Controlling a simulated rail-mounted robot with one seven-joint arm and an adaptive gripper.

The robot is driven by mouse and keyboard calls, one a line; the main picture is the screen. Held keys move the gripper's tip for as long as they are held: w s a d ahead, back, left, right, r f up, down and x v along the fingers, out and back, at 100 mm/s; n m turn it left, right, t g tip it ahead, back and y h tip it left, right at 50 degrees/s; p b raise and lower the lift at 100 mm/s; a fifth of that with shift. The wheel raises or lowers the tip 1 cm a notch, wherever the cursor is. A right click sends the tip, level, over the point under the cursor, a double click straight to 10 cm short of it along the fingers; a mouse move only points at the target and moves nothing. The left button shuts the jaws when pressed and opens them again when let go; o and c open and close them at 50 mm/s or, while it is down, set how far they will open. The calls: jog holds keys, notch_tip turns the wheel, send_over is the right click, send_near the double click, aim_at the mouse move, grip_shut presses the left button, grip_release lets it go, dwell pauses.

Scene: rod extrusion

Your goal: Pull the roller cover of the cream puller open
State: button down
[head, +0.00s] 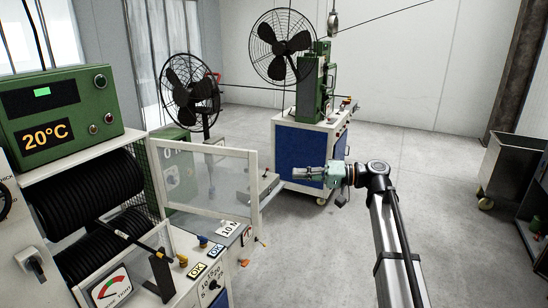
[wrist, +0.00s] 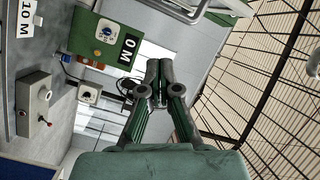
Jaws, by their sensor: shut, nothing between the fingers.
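The cream puller (head: 185,262) stands at the lower left, with stacked black ribbed rollers (head: 85,195). A clear panel in a cream frame, which looks like the roller cover (head: 254,190), stands upright at its right side. I cannot tell how far open it is. My gripper (head: 297,173) is to the right of the panel, apart from it in the picture, with its fingers pointing left. In the wrist view the fingertips (wrist: 158,70) are together and empty. A pale bar (wrist: 212,12) at the top of that view may be part of the cover's frame.
A green control box (head: 65,110) showing 20°C sits above the rollers. Two black fans (head: 283,45) and a blue-and-white cabinet (head: 305,155) stand behind. The floor (head: 300,265) right of the puller is clear.

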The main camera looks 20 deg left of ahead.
jog(key=s+a+m+t+p, duration=0.2)
jog(key=a+m, duration=0.4)
jog(key=a, duration=0.4)
jog(key=shift+s+a+f+m+y+p, duration=0.2)
jog(key=shift+s+m+y+p, duration=0.1)
jog(key=shift+s+p, duration=0.6)
jog(key=shift+w, duration=0.15)
